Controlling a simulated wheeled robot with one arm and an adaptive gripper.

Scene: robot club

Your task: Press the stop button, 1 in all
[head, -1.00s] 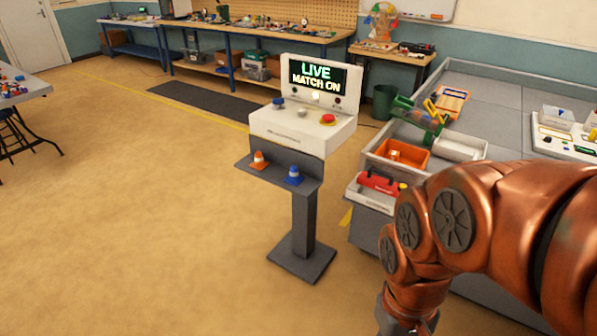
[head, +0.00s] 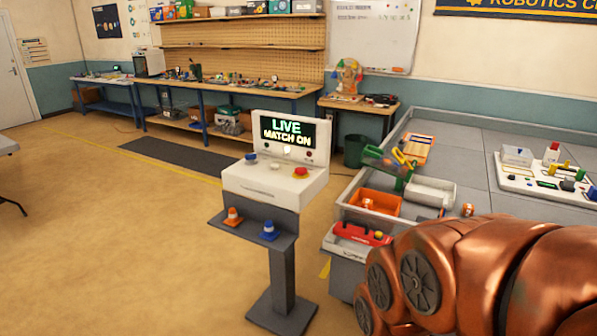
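A white console (head: 277,187) stands on a dark grey pedestal near the middle of the head view. Its sloped top carries a blue button (head: 251,157) at the left, a pale button (head: 275,166) in the middle and a red button (head: 300,172) at the right. The buttons' labels are too small to read. The screen (head: 287,131) behind them reads "LIVE MATCH ON". My copper-coloured arm fills the lower right, to the right of the console and apart from it. My gripper is outside the view.
The floor (head: 120,260) left and in front is clear.

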